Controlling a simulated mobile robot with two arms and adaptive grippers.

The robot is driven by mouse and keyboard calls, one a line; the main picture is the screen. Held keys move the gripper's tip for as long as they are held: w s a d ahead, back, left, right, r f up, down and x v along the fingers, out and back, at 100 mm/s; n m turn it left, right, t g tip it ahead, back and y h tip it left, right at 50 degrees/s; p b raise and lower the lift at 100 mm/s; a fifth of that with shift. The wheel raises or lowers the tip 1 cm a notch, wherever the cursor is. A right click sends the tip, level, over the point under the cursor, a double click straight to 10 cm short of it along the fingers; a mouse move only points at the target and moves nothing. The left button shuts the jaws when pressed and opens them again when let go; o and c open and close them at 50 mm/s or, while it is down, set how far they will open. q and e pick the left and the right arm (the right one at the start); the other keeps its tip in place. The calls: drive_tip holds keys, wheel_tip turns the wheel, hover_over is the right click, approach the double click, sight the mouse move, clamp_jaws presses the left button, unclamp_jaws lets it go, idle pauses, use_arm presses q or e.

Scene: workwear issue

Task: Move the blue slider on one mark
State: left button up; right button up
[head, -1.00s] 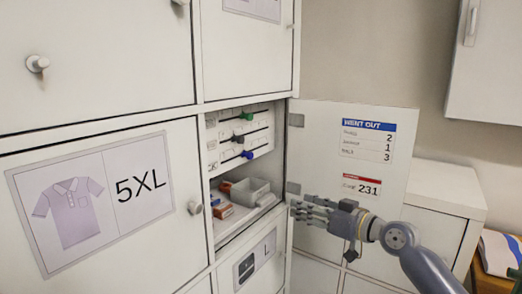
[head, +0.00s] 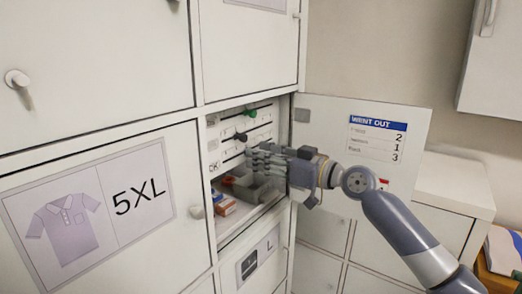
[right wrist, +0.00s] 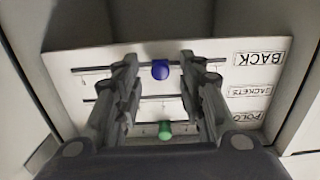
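A white slider panel (right wrist: 75,60) stands inside the open locker; in the head view it shows at the back (head: 212,135). Its blue slider (right wrist: 160,70) sits on the slot lined up with the "BACK" label, which reads upside down in the right wrist view. My right gripper (right wrist: 158,58) is open, with one finger on each side of the blue knob and a gap to both. In the head view the right gripper (head: 262,160) reaches into the locker and hides the blue slider. My left gripper is out of view.
A green slider (head: 252,113) and a dark slider (head: 240,137) are on the other slots. A grey bin (head: 246,190) and small boxes (head: 223,205) sit below the panel. The open locker door (head: 415,125), with a "WENT OUT" sheet, stands right of the opening.

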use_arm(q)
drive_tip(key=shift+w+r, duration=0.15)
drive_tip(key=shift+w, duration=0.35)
